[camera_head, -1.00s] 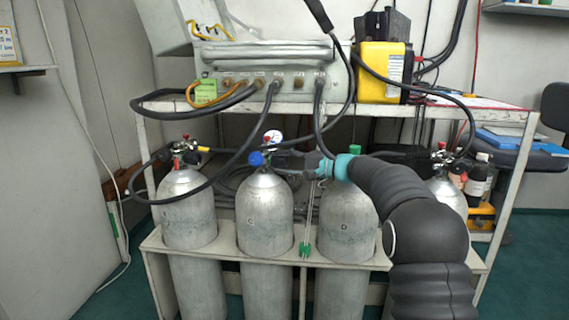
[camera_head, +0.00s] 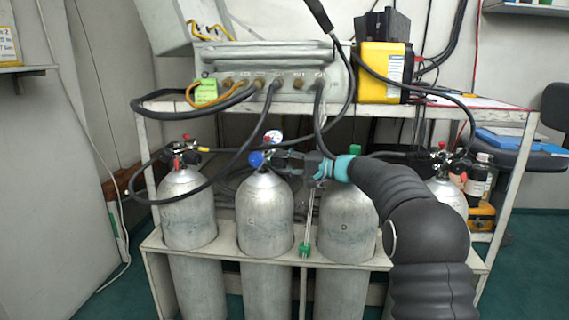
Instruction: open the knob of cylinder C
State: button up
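Cylinder C (camera_head: 264,218) is a grey tank with a letter C on its side, second from the left in the rack. A blue knob (camera_head: 256,159) is on the left side of its valve, with a small round gauge (camera_head: 273,136) above. My gripper (camera_head: 281,159) reaches in from the right at valve height, close beside the valve and to the right of the blue knob. Its fingers are small and dark against the valve and hoses. I cannot tell whether they touch the valve or how far apart they are.
Cylinder D (camera_head: 346,230) stands just right of C, below my arm. Another cylinder (camera_head: 188,215) with a red-topped valve stands to the left. Black hoses (camera_head: 239,150) loop down from the panel (camera_head: 275,72) near the valves. The white rack (camera_head: 227,250) encloses the tanks.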

jog(key=o, duration=0.3)
jog(key=shift+o, duration=0.2)
jog(key=shift+d, duration=0.1)
jog(key=v, duration=1.2)
